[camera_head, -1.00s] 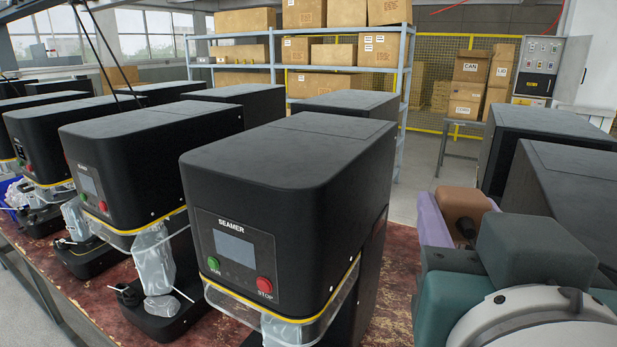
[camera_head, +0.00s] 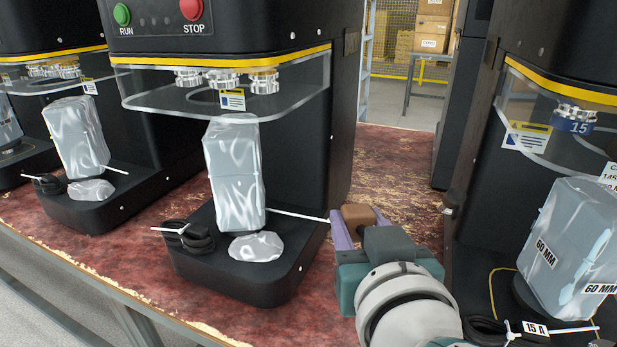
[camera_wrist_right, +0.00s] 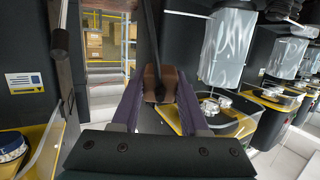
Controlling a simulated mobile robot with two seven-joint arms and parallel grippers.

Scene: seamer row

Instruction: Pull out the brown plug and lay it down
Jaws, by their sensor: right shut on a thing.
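My right gripper (camera_head: 357,228), with purple fingers, is shut on the brown plug (camera_head: 358,213) in the head view. It is over the red worktop, in the gap between two seamers. In the right wrist view the brown plug (camera_wrist_right: 151,82) shows between the purple fingertips of the right gripper (camera_wrist_right: 159,80). A dark upright strip runs above the plug there; I cannot tell whether it is its cord. No socket is visible at the plug, and I cannot tell whether its underside touches the worktop. My left gripper is not in view.
A seamer (camera_head: 220,75) stands to the left, with a wrapped block (camera_head: 234,172) and a coiled black cable (camera_head: 188,238) on its base. Another seamer holds a block labelled 60 MM (camera_head: 562,245) at right. The red worktop (camera_head: 395,160) is bare behind the gripper.

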